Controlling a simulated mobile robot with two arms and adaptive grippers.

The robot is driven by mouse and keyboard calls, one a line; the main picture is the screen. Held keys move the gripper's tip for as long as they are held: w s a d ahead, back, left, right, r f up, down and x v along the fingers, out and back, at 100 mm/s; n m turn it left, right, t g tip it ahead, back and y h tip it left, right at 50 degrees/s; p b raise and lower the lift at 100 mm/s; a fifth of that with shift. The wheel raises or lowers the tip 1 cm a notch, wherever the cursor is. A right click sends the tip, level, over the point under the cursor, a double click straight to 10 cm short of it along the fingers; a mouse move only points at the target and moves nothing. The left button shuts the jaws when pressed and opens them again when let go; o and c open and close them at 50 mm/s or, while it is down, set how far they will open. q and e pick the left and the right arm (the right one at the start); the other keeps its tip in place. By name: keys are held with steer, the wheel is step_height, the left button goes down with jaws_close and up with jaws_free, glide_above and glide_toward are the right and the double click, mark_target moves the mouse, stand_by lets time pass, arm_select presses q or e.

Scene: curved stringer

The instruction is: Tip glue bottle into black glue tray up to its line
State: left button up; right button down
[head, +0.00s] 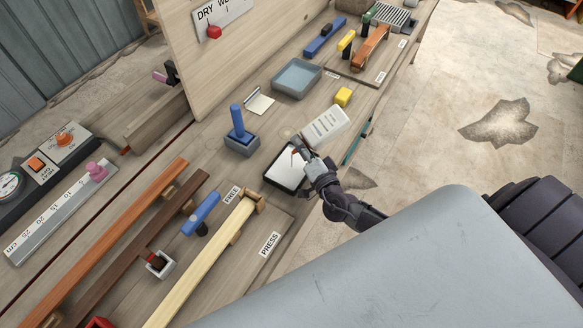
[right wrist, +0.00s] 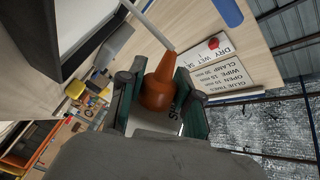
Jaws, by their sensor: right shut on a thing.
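The white glue bottle (head: 327,124) is tilted in the head view, its orange nozzle end low over the black glue tray (head: 287,174). My right gripper (head: 306,152) is shut on the bottle, close beside the tray. In the right wrist view, the orange nozzle (right wrist: 158,90) shows between my green fingers, and a thin white streak (right wrist: 150,27) runs from its tip. White glue (head: 290,164) covers much of the tray's floor. I cannot make out the tray's line. My left gripper is not in view.
A blue-handled tool in a grey holder (head: 239,139) stands left of the tray. A grey-blue tray (head: 297,77) and a yellow block (head: 343,96) lie behind. Wood strips (head: 205,262) lie in front-left. The bench edge is close on the right.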

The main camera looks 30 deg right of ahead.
steer(key=shift+r, duration=0.1)
steer(key=shift+r+m, duration=0.6)
steer(key=shift+m, duration=0.6)
steer(key=r+m, duration=0.1)
steer(key=m, duration=0.3)
steer(key=shift+r, duration=0.4)
